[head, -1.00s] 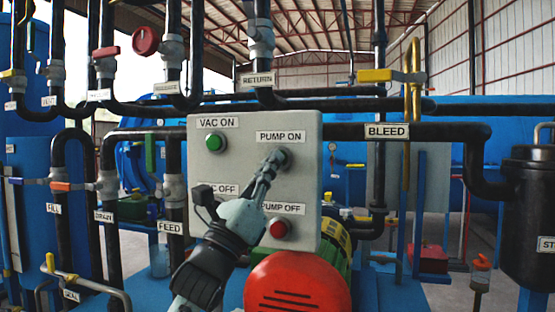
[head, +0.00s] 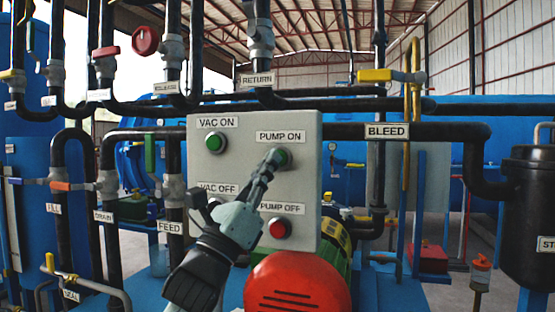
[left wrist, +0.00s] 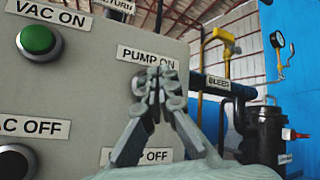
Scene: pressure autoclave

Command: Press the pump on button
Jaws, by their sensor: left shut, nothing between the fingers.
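The grey control box (head: 240,150) carries the PUMP ON label (head: 280,136) with the green PUMP ON button (head: 285,158) below it. My left gripper (head: 271,158) is shut and empty, its fingertips at the left side of this button and partly covering it. I cannot tell if they touch it. In the left wrist view the closed fingertips (left wrist: 157,85) are just under the PUMP ON label (left wrist: 147,57) and hide most of the button. My right gripper is not in view.
On the same box are the green VAC ON button (head: 215,142) and the red PUMP OFF button (head: 280,228). The VAC OFF button is hidden behind my gripper in the head view. A red motor cover (head: 297,284) stands below. Black pipes surround the box.

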